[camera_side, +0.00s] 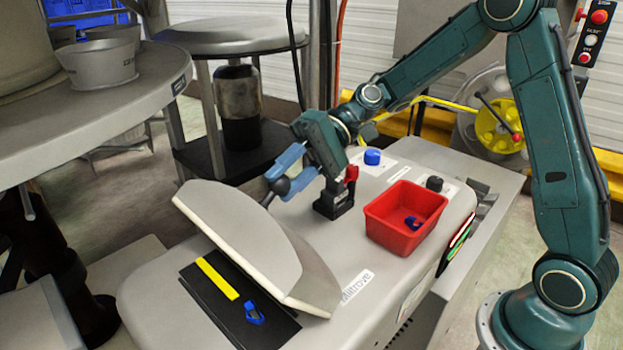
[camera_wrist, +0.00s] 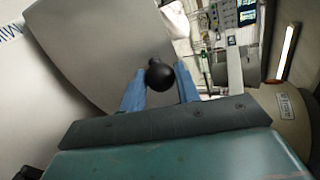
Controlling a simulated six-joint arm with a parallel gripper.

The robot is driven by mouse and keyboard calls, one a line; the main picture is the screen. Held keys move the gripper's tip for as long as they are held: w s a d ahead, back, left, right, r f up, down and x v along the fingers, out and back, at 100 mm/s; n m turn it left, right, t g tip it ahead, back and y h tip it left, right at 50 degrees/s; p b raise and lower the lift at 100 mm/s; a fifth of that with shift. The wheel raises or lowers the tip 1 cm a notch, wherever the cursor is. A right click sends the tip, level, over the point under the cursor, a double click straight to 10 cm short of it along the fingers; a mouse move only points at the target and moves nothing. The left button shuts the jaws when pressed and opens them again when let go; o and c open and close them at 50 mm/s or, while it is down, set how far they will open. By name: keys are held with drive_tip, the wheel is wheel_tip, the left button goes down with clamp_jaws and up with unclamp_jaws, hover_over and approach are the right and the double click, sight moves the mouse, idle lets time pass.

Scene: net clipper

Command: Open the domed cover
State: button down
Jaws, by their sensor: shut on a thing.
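The domed cover (camera_side: 245,235) is a pale grey curved shell on the machine. It stands tilted up, with its underside edge raised above the black plate (camera_side: 235,300). A black ball knob (camera_side: 281,186) sits on a handle at its far side. My gripper (camera_side: 285,180) has blue fingers and is shut on this knob. In the wrist view the knob (camera_wrist: 159,75) lies between the two blue fingers (camera_wrist: 160,92), with the grey cover (camera_wrist: 105,40) behind it. The handle's joint with the cover is mostly hidden.
A yellow strip (camera_side: 217,279) and a small blue clip-like part (camera_side: 254,314) lie on the black plate. A red bin (camera_side: 405,217) holding a blue piece stands on the machine top, near a black block with a red lever (camera_side: 340,192). A round table (camera_side: 95,110) is at left.

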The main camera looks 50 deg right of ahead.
drive_tip(key=shift+d+f+y, duration=0.2)
drive_tip(key=shift+d+y, duration=0.05)
drive_tip(key=shift+d, duration=0.2)
drive_tip(key=shift+d+f+y, duration=0.15)
drive_tip(key=shift+d+y, duration=0.1)
drive_tip(key=shift+d, duration=0.2)
drive_tip(key=c, duration=1)
unclamp_jaws()
drive_tip(key=shift+c, duration=0.2)
drive_tip(key=shift+a+r, duration=0.1)
drive_tip(key=shift+a, duration=0.05)
